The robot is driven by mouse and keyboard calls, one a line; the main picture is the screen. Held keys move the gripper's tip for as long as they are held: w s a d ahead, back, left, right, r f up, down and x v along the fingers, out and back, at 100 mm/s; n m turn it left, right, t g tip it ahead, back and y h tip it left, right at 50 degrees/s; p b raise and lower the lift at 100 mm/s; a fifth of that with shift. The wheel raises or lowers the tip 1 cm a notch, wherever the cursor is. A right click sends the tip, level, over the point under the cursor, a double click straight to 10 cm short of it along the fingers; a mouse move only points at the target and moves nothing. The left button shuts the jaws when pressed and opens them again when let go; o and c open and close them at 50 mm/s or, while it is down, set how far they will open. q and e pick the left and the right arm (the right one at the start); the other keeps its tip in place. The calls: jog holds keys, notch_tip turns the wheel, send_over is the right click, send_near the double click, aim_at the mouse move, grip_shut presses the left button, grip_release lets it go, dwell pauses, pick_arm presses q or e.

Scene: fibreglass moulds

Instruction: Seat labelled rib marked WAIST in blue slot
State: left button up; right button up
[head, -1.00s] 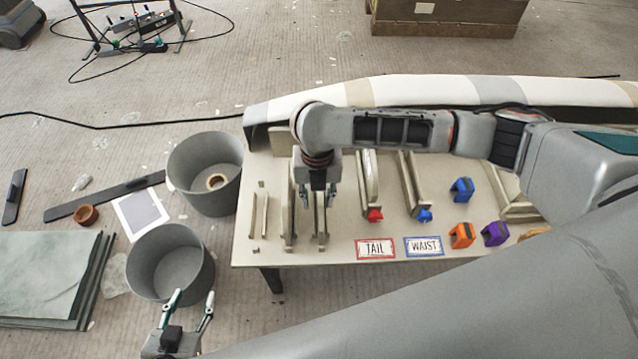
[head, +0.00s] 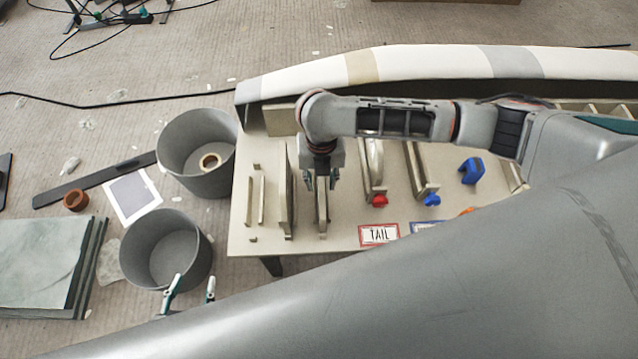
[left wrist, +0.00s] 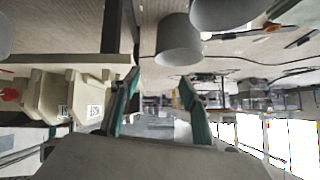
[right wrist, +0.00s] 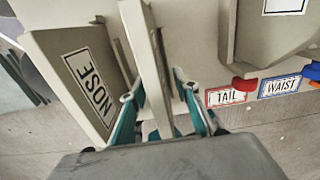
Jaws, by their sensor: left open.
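A beige rib (right wrist: 150,60) stands edge-on between the fingers of my right gripper (right wrist: 158,82); its label face is hidden. The fingers look spread around it. In the head view this gripper (head: 321,180) hangs over the same rib (head: 322,215). A rib labelled NOSE (right wrist: 65,60) stands left of it. The slot with a blue block (head: 432,200) at its front end is farther right, beyond the red-ended slot (head: 379,200). The WAIST card (right wrist: 281,86) lies by the blue end. No rib shows a readable WAIST label. My left gripper (head: 190,285) is open and empty near a grey bucket.
Two grey buckets (head: 166,250) (head: 198,155) stand left of the beige table (head: 255,238). The TAIL card (head: 379,235) lies at its front edge. A striped mould (head: 430,63) runs behind the table. My arm hides the front right.

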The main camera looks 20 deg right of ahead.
jog(key=shift+f, duration=0.4)
grip_shut()
pick_arm(q)
jog(key=shift+w+d+r, duration=0.15)
jog(key=shift+w+r, duration=0.3)
jog(key=shift+w, duration=0.1)
jog(key=shift+s+f, duration=0.1)
jog(key=shift+s, duration=0.1)
